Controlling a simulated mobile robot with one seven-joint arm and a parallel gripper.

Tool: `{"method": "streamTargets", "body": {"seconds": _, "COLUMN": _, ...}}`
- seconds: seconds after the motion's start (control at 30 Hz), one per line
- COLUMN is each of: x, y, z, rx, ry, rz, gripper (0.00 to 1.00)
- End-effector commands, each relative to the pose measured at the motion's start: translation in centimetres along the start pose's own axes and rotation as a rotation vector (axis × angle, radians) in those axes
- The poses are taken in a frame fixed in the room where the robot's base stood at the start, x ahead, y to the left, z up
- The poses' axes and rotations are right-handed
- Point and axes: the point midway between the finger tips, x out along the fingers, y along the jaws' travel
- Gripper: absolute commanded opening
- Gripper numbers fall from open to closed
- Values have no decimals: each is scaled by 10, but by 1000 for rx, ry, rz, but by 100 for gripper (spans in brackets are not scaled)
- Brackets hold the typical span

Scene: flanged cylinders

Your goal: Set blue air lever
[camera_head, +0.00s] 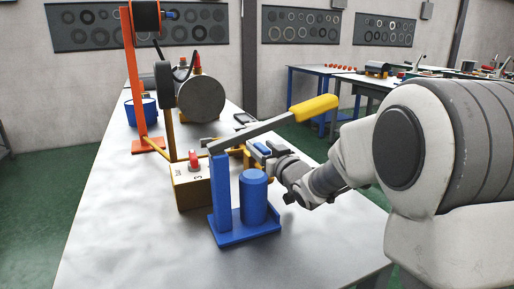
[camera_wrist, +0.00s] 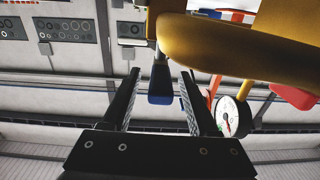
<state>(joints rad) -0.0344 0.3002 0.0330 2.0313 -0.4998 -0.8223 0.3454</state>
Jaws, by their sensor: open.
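The blue air lever stands on the table in the head view, with a blue base plate (camera_head: 243,233), an upright blue post (camera_head: 220,190) and a blue cylinder (camera_head: 254,197). Its grey bar (camera_head: 262,131) slopes up to the right from the post top and ends in a yellow handle (camera_head: 314,107). My gripper is beside the lever, below the bar; its fingertips are hard to make out there. In the wrist view my gripper (camera_wrist: 161,78) is open. A large yellow shape (camera_wrist: 240,45), apparently the handle, crosses above the right finger. A dark piece with a blue end (camera_wrist: 160,84) shows between the fingers.
A beige box with a red knob (camera_head: 193,160) stands left of the lever. Behind are a grey round machine (camera_head: 200,99), an orange stand (camera_head: 132,80) and a blue bucket (camera_head: 142,110). A dial gauge (camera_wrist: 233,118) shows in the wrist view. The table's front left is clear.

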Motion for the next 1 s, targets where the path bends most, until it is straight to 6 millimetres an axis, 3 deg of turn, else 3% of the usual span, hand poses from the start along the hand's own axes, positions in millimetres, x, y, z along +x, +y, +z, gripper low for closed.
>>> {"method": "streamTargets", "body": {"seconds": 0.23, "x": 27, "y": 0, "z": 1, "rx": 1, "ry": -1, "rz": 0, "gripper": 60}}
{"method": "streamTargets", "body": {"seconds": 0.63, "x": 32, "y": 0, "z": 0, "rx": 0, "ry": 0, "rz": 0, "gripper": 60}}
{"method": "streamTargets", "body": {"seconds": 0.9, "x": 32, "y": 0, "z": 0, "rx": 0, "ry": 0, "rz": 0, "gripper": 11}}
{"method": "streamTargets", "body": {"seconds": 0.97, "x": 32, "y": 0, "z": 0, "rx": 0, "ry": 0, "rz": 0, "gripper": 1}}
{"method": "streamTargets", "body": {"seconds": 1.0, "x": 32, "y": 0, "z": 0, "rx": 0, "ry": 0, "rz": 0, "gripper": 0}}
